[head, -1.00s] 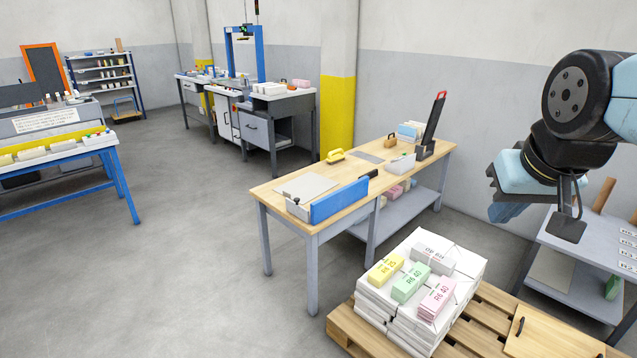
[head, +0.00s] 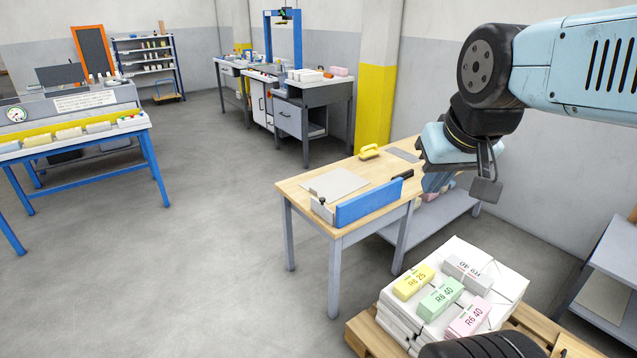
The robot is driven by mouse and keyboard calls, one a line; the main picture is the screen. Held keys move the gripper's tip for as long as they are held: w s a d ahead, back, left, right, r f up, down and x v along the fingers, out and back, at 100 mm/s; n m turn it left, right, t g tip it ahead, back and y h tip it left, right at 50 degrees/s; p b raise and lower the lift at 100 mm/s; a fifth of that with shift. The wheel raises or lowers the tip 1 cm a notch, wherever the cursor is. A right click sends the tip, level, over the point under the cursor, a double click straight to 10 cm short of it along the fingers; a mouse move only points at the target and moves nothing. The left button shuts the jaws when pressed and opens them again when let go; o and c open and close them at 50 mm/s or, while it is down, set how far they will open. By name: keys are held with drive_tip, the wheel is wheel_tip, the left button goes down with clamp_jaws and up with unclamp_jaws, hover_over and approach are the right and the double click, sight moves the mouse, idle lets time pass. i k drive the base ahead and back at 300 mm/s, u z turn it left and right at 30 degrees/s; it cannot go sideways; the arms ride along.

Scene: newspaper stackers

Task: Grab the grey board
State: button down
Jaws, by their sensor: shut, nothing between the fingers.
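A flat grey board (head: 335,184) lies on the wooden top of the workbench (head: 300,190), near its left end. It lies behind the blue-sided holder (head: 374,200). My gripper (head: 437,184) hangs from my light blue arm, to the right of the board and apart from it in the picture. It is shut and empty. It covers part of the bench's right end.
A yellow-handled tool (head: 370,152) and a thin grey plate (head: 404,155) lie farther back on the bench. A pallet (head: 360,335) with paper stacks and colored bundles (head: 440,297) stands in front, at lower right. The floor to the left of the bench is clear.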

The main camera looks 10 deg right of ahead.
sight(333, 185)
drive_tip(key=z, duration=0.05)
drive_tip(key=k, duration=0.5)
drive_tip(key=u, duration=1.15)
drive_tip(key=i, duration=3.45)
drive_tip(key=z, duration=0.45)
